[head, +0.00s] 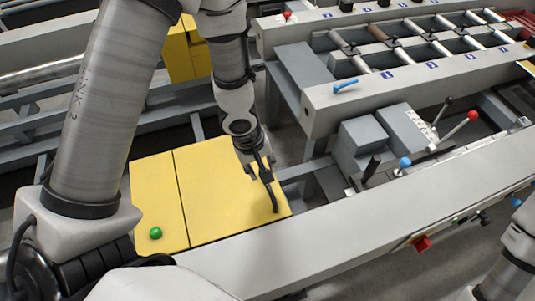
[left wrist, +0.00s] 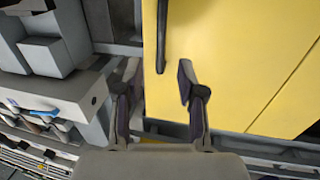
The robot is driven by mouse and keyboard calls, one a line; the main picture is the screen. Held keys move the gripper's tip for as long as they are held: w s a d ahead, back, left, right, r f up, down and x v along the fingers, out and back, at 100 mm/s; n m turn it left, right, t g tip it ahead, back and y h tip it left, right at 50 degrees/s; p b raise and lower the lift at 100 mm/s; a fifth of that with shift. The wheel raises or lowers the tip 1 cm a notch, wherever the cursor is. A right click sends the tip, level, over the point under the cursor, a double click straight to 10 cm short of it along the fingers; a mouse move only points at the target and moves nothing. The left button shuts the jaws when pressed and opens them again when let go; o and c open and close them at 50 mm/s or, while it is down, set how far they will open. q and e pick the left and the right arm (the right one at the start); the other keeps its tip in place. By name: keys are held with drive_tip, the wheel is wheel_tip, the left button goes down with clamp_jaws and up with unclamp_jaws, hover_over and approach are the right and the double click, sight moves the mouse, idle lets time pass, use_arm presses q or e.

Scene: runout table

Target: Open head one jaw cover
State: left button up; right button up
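The yellow jaw cover (head: 225,195) lies closed and flat at the near end of the grey machine, with a seam between it and a second yellow panel (head: 158,200). A black bar handle (head: 271,195) runs along the cover's right edge; it also shows in the left wrist view (left wrist: 162,40). My left gripper (head: 259,168) points down at the far end of the handle. In the left wrist view its fingers (left wrist: 158,78) are apart, with the handle's end showing between them. I cannot tell whether they touch it. My right gripper is out of view.
A green knob (head: 155,233) sits on the left yellow panel. Right of the cover are grey boxes (head: 405,125) and levers with blue (head: 405,162) and red (head: 473,115) knobs. A grey beam (head: 330,240) runs along the front. A roller table (head: 400,80) stands behind.

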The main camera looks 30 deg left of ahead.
sight(268, 187)
use_arm(q)
drive_tip(key=f+b, duration=0.1)
drive_tip(key=d+f+b, duration=0.1)
drive_tip(key=f+b, duration=0.1)
drive_tip(key=f, duration=0.1)
drive_tip(key=shift+s+d, duration=0.2)
drive_tip(key=shift+s, duration=0.2)
drive_tip(key=f+b, duration=0.1)
drive_tip(key=w+f, duration=0.1)
drive_tip(key=f, duration=0.1)
drive_tip(key=shift+w+b, duration=0.1)
drive_tip(key=shift+b, duration=0.25)
drive_tip(key=shift+w+a+f, duration=0.1)
drive_tip(key=shift+w+f, duration=0.1)
drive_tip(key=shift+f, duration=0.05)
drive_tip(key=shift+s+r, duration=0.15)
drive_tip(key=shift+r, duration=0.05)
drive_tip(key=shift+s+r, duration=0.1)
drive_tip(key=shift+s, duration=0.05)
drive_tip(key=c, duration=0.3)
clamp_jaws()
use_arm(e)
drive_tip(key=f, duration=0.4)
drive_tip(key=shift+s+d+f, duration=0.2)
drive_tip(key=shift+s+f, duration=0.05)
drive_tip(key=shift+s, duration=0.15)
